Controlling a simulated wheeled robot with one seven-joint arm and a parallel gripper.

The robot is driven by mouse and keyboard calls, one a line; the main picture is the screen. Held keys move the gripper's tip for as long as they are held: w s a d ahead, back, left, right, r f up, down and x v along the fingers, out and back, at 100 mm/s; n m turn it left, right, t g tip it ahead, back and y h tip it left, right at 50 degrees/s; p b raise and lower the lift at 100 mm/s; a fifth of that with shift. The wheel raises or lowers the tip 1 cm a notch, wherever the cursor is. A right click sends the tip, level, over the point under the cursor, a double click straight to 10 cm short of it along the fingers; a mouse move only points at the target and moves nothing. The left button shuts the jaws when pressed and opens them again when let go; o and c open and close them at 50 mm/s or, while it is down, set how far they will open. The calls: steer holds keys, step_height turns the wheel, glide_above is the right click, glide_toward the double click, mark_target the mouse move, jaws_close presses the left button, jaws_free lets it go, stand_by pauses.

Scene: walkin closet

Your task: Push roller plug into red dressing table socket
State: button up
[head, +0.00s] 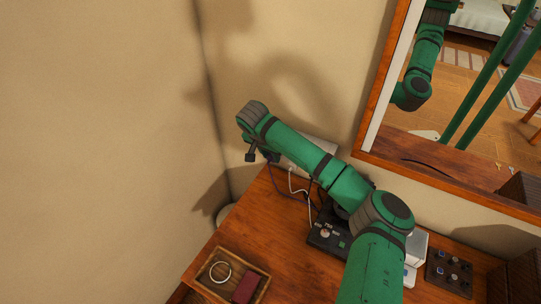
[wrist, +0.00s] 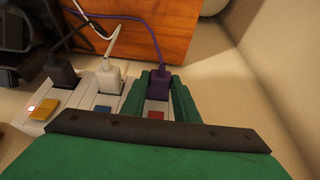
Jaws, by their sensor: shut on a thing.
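A white power strip (wrist: 85,92) shows in the wrist view, with yellow, blue and red (wrist: 156,115) marks in a row. A purple plug (wrist: 159,85) with a purple cord stands at the red-marked socket. My gripper (wrist: 160,88) has its green fingers on either side of this plug and is shut on it. The plug looks upright and in line with the socket; I cannot tell how deep it sits. In the head view my gripper (head: 256,155) is at the back left table edge, and the plug is hidden there.
A white plug (wrist: 109,76) and a black plug (wrist: 62,71) stand in the sockets to the left. The dressing table (head: 282,235) carries a wooden tray (head: 204,286) with a ring and a dark red box. The wall and mirror (head: 470,110) are close behind.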

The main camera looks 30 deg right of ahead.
steer(key=shift+w+d, duration=0.1)
steer(key=o, duration=1.2)
steer(key=shift+o, duration=0.2)
steer(key=shift+r, duration=0.1)
